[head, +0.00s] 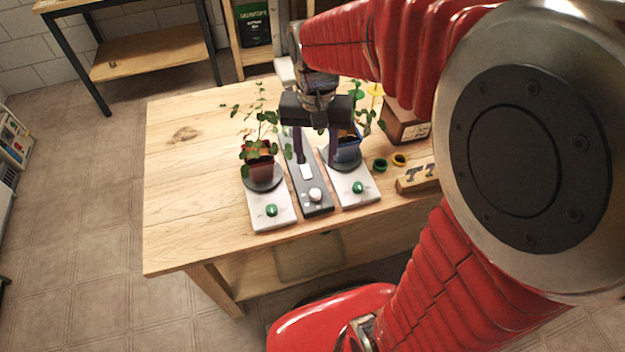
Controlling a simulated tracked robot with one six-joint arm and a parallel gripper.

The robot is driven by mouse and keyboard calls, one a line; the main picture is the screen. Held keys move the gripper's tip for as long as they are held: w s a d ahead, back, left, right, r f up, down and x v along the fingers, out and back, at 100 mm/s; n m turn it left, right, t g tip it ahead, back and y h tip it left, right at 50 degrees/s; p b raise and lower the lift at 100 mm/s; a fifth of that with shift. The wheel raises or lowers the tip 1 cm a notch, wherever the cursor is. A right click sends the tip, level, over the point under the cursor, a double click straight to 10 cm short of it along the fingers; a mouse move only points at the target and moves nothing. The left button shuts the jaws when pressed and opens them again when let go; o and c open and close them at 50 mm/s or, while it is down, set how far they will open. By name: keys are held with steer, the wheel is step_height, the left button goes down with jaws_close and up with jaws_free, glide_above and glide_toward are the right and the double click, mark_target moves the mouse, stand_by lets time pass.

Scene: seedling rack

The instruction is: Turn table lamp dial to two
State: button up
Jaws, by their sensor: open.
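A dark grey strip-like base (322,208) lies on the wooden table between two white plates. The lamp's upper part is not clearly seen; my arm covers the area behind. My gripper (317,160) points down above the base, behind the knob, with its two dark fingers apart and nothing between them. It appears clear of the knob.
White plates with green knobs, left (271,210) and right (358,187), bear a red-potted plant (261,167) and a blue-potted plant (347,149). Small green (380,165) and yellow (399,159) rings, a wooden block (415,180) and a brown box (403,125) are right. The table's left side is free.

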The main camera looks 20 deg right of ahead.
mark_target(315, 192)
step_height(315, 192, down, 14)
steer(key=shift+r, duration=0.2)
stand_by(0.4)
steer(key=c, duration=1)
steer(key=shift+c, duration=0.2)
steer(key=shift+m, duration=0.4)
steer(key=m, duration=1.1)
stand_by(0.3)
